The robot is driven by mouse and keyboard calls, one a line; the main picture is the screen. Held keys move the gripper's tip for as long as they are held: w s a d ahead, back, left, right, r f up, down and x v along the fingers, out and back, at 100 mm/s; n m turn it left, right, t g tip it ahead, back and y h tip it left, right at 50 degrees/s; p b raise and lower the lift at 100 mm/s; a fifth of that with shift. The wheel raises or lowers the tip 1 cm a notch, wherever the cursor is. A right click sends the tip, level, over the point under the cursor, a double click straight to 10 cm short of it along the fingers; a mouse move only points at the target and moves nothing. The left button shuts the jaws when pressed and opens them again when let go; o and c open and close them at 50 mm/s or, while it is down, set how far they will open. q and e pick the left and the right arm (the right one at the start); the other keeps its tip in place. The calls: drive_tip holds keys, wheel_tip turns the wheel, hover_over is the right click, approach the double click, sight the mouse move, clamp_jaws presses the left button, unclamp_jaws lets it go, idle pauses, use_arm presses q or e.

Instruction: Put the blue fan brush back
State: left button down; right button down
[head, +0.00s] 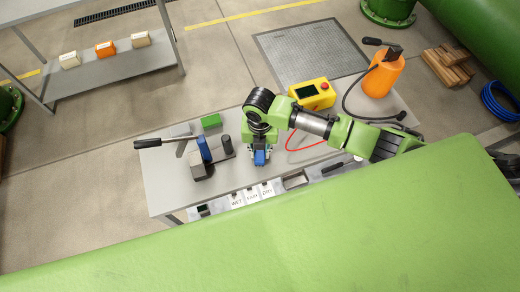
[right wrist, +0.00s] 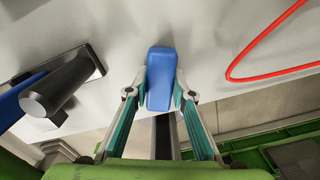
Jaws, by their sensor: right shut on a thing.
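My right gripper (head: 261,150) is over the front part of the grey table. In the right wrist view its two teal fingers (right wrist: 160,92) are shut on a blue block-like piece (right wrist: 161,62), which I take to be the blue fan brush. The blue piece also shows under the gripper in the head view (head: 260,158). Its lower end is hidden. Small white labels (head: 252,197) stand along the table's front edge, one seeming to read FAN, just below the gripper. My left gripper is not in view.
A vise-like tool with a black handle (head: 148,143) and blue part (head: 204,149) stands left of the gripper. An orange canister (head: 382,78) stands back right.

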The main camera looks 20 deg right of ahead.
sight(260, 152)
drive_tip(key=c, duration=1.8)
unclamp_jaws()
drive_tip(key=shift+o, duration=0.2)
drive_tip(key=shift+r, duration=0.1)
wheel_tip(260, 152, up, 12)
drive_tip(key=b, duration=0.1)
drive_tip(key=shift+b, duration=0.35)
drive_tip(key=shift+s, duration=0.1)
